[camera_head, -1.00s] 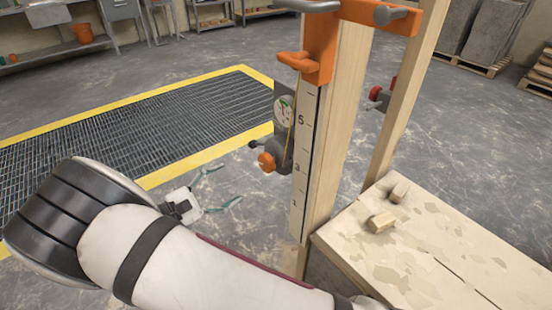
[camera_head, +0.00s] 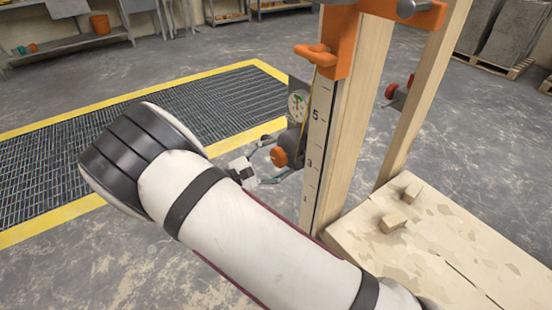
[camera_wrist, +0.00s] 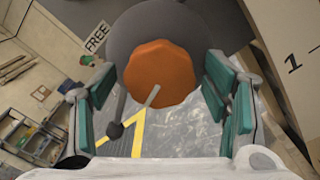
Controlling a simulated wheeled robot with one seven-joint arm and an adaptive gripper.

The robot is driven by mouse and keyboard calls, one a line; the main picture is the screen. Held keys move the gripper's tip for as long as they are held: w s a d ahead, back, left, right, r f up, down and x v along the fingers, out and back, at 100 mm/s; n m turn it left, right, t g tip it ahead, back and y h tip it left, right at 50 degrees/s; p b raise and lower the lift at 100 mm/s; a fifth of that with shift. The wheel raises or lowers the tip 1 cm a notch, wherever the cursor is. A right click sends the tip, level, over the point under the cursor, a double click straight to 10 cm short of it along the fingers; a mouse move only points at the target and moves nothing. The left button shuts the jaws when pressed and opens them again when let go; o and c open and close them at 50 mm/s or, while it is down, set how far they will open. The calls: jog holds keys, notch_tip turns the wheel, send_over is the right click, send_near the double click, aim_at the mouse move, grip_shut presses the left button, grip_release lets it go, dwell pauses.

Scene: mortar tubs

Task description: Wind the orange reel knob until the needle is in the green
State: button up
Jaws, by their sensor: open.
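The orange reel knob (camera_head: 279,157) sits on the grey reel on the left side of the wooden post, below the round gauge (camera_head: 297,107). The gauge has a pale face with a green patch, but the needle is too small to read surely. My gripper (camera_head: 275,160) is open at the knob, its fingers to either side in the head view. In the wrist view the knob (camera_wrist: 160,73) lies ahead between the teal finger pads of my gripper (camera_wrist: 160,105). The pads appear apart from it.
The post carries a numbered scale (camera_head: 314,150) and an orange bracket (camera_head: 330,55) above the gauge. A wooden bench with small blocks (camera_head: 393,222) stands at the right. A yellow-edged floor grate (camera_head: 130,135) lies behind my arm.

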jog(key=c, duration=1.2)
jog(key=shift+o, duration=0.2)
jog(key=shift+m+b, duration=0.35)
jog(key=shift+m, duration=2.05)
jog(key=o, duration=1.2)
jog(key=shift+c, duration=0.2)
jog(key=v, duration=1.2)
